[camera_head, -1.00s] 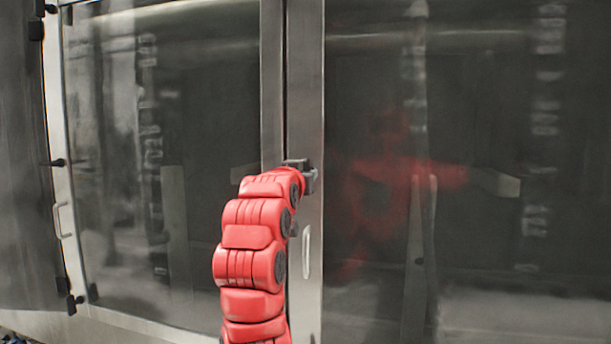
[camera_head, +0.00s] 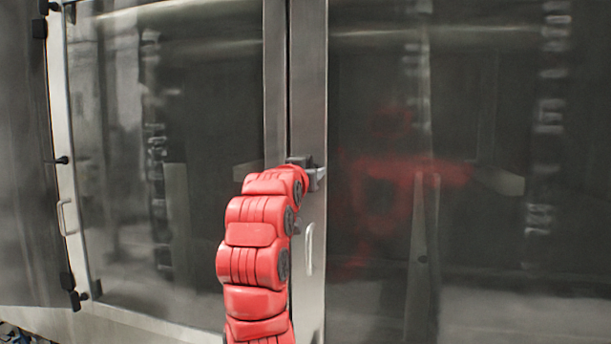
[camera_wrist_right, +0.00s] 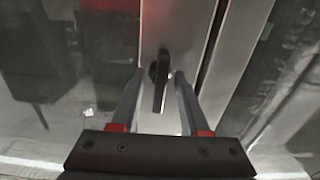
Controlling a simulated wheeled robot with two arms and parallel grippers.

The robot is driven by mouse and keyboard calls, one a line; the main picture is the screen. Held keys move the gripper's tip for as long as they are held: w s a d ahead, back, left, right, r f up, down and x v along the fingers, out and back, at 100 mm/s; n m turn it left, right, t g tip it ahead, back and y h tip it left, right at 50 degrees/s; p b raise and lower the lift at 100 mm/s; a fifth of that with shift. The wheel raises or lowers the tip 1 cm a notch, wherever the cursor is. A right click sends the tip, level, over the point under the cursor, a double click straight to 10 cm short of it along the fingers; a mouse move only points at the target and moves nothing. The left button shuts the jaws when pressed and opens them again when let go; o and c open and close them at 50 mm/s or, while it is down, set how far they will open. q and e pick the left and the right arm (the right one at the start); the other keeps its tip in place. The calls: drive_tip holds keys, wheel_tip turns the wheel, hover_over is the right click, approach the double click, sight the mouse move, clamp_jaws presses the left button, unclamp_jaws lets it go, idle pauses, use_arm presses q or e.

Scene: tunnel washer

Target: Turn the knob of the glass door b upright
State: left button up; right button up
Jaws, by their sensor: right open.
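In the right wrist view a black knob (camera_wrist_right: 160,78) sits on a pale metal door frame strip. Its lever points down the picture, slightly tilted at most. My right gripper (camera_wrist_right: 159,75) is open, with one finger on each side of the knob; I cannot tell whether either touches it. In the head view my red right arm rises to the gripper (camera_head: 315,178) at the metal strip between two glass doors, the left pane (camera_head: 205,110) and the right pane (camera_head: 480,110). The knob is hidden there behind the gripper. I cannot tell which door is b. My left gripper is not in view.
A pale bar handle (camera_head: 309,248) is on the metal strip just below the gripper. Another handle (camera_head: 65,217) and black fittings (camera_head: 62,160) are on the left frame. The right pane shows a red reflection of me.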

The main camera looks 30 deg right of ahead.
drive_tip(key=b+v, duration=0.3)
drive_tip(key=v, duration=1.4)
drive_tip(key=shift+a, duration=0.15)
